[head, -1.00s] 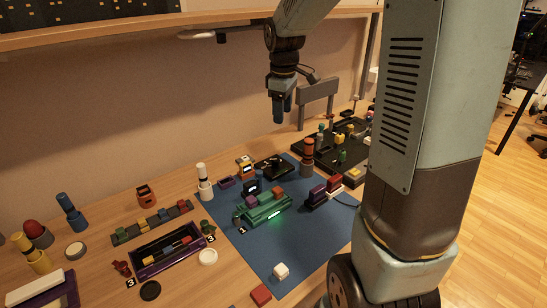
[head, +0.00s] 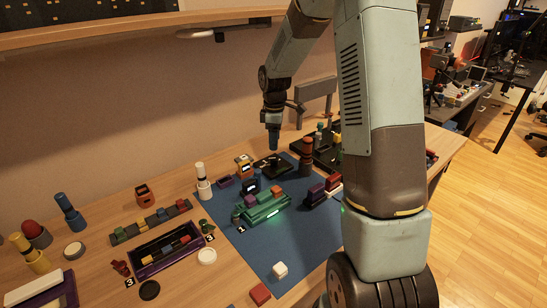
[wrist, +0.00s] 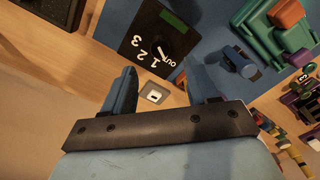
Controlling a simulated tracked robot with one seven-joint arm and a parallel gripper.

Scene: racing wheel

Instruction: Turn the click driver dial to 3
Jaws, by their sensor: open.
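The click driver is a black box (wrist: 150,38) at the top of the wrist view, with white markings 1, 2, 3 and OUT. A thin white pointer line shows near OUT; I cannot tell its exact setting. In the head view the black box (head: 271,166) sits at the back of the blue mat. My gripper (head: 274,148) points down just above it. In the wrist view my gripper (wrist: 163,84) has its two blue fingers apart and nothing between them, with the box beyond the fingertips.
A brown cylinder (head: 306,160) stands right of the box. A shelf (head: 150,33) hangs above at the back.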

